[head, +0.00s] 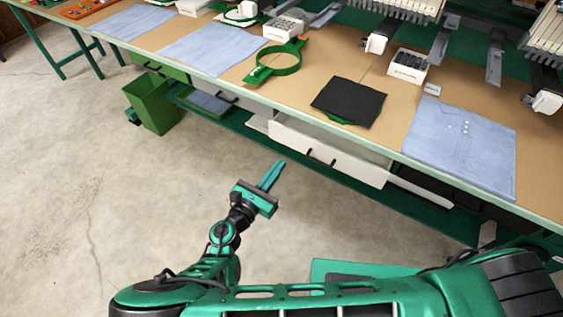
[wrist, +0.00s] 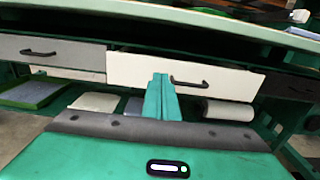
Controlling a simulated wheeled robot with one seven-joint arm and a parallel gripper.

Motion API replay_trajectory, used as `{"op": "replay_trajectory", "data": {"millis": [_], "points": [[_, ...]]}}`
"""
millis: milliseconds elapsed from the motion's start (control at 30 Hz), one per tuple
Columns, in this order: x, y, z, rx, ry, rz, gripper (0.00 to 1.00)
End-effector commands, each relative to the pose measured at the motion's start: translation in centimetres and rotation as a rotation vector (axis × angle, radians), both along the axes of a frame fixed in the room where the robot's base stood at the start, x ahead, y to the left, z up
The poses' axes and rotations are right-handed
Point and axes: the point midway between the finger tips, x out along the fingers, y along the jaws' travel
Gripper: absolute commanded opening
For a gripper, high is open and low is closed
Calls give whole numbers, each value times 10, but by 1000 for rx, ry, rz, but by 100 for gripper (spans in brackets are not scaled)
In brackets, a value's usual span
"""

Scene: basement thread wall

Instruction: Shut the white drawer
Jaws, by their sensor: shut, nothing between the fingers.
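The white drawer (head: 328,152) sits under the long table and is pulled out, its box showing behind the front panel. Its dark handle (head: 322,158) is on the front. In the wrist view the white drawer front (wrist: 225,80) spans the middle, with its handle (wrist: 188,82) just right of my fingers. My gripper (head: 274,170) is shut and empty, in front of the drawer and apart from it in the head view. In the wrist view my closed fingers (wrist: 160,85) overlap the lower left part of the drawer front.
The table (head: 330,77) holds blue cloths, a black cloth (head: 348,101) and a green hoop (head: 280,62). A green bin (head: 153,103) stands on the floor at left. A grey drawer (wrist: 55,52) is left of the white one. The floor before the table is clear.

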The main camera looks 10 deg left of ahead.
Motion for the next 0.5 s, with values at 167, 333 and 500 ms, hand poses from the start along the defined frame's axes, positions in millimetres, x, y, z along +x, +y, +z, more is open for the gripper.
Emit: {"op": "replay_trajectory", "data": {"millis": [167,333,500], "points": [[31,-16,0,-4,2,-5,0],[60,-29,-1,-2,2,-4,0],[85,-40,0,-1,2,-4,0]]}}
